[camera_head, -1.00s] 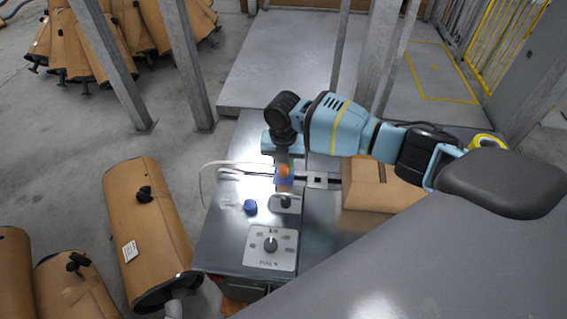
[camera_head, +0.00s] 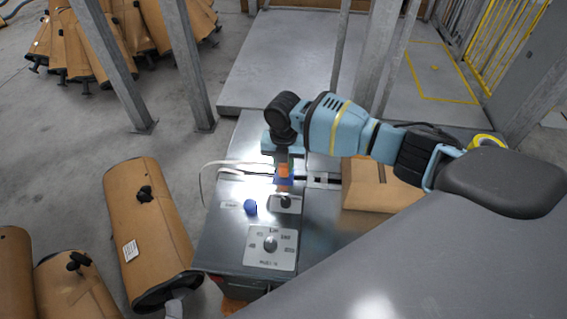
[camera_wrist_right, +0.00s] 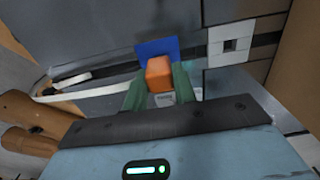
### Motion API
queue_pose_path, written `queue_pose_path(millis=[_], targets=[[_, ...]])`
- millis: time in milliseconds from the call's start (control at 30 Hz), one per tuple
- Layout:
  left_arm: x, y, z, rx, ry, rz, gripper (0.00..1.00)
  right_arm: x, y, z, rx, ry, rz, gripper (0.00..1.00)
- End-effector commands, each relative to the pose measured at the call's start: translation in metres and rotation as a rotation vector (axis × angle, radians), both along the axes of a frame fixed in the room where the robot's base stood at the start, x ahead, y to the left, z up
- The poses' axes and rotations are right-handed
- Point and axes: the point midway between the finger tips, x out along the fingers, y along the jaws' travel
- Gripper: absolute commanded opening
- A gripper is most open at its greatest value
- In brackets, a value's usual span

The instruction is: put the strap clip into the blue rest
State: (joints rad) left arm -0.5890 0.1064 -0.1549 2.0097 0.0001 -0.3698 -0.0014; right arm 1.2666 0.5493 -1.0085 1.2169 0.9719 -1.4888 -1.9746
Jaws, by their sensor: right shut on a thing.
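The strap clip appears as an orange block (camera_wrist_right: 159,74) between the two fingers of my right gripper (camera_wrist_right: 160,90). It also shows in the head view (camera_head: 284,171), below the dark wrist. My right gripper (camera_head: 283,168) is shut on it and points down at the grey bench top. The blue rest (camera_wrist_right: 170,47) is a flat blue piece just beyond the block in the wrist view. Its edge shows under the block in the head view (camera_head: 285,181). I cannot tell whether the block touches the rest. My left gripper is not in view.
A pale strap (camera_head: 212,166) curves over the bench on the left. A blue knob (camera_head: 250,208) and a dial plate (camera_head: 270,247) are on the bench nearer me. A cardboard box (camera_head: 375,190) stands right of the gripper. Brown mufflers (camera_head: 150,230) lie on the floor at left.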

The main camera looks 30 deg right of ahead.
Motion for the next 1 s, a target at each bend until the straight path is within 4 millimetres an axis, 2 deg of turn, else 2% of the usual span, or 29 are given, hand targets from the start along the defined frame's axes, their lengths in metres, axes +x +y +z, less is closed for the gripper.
queue_pose_path(millis=[533, 1000], targets=[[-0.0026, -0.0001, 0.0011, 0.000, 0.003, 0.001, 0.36, -0.0001, 0.0002, -0.0006, 0.000, 0.000, 0.000, 0.07], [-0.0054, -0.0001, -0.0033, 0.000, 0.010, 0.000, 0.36, -0.0002, 0.0002, -0.0087, 0.001, 0.001, 0.000, 0.07]])
